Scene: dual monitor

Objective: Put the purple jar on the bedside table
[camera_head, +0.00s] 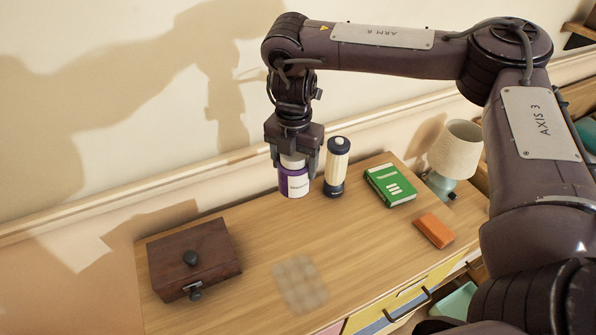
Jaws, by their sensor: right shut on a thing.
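My right gripper (293,160) is shut on the purple jar (293,184), which has a white label and a pale upper part between the fingers. The jar is upright over the back part of a wooden-topped table (240,235) with coloured drawer fronts. I cannot tell whether the jar's base touches the top. Which piece of furniture is the bedside table is not clear from this view. My left gripper is not in view.
A cream and dark cylinder (337,168) stands just right of the jar. A green book (390,185), an orange block (434,230), a lamp (456,150), a dark wooden box (193,258) and a faint checked square (300,283) are around. The middle of the top is clear.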

